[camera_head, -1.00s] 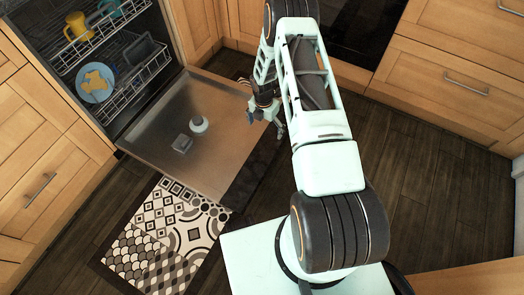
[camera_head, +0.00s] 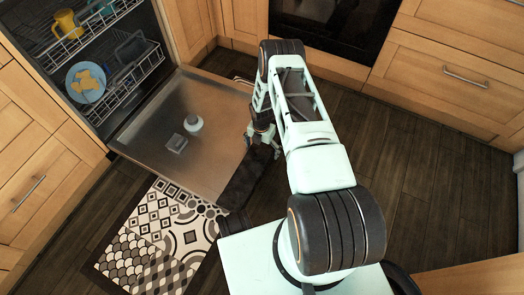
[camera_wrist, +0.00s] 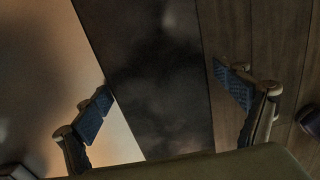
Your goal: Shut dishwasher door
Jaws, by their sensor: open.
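The dishwasher door (camera_head: 200,105) is folded down and lies about flat, its metal inner side facing up. Its open cavity with racks (camera_head: 120,85) is at the upper left in the head view. My gripper (camera_head: 262,150) is low beside the door's right edge, partly hidden by my arm. In the wrist view my gripper (camera_wrist: 165,105) is open and empty, its two blue-padded fingers wide apart. A dark strip (camera_wrist: 150,70) lies between them, with a paler surface on the left and floor planks on the right. I cannot tell whether a finger touches the door.
The racks hold a plate (camera_head: 86,82), a yellow mug (camera_head: 67,22) and other dishes. A patterned mat (camera_head: 165,235) lies before the door. Wooden cabinets (camera_head: 455,70) and a dark oven front (camera_head: 335,25) stand behind. Dark floor (camera_head: 430,190) at right is clear.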

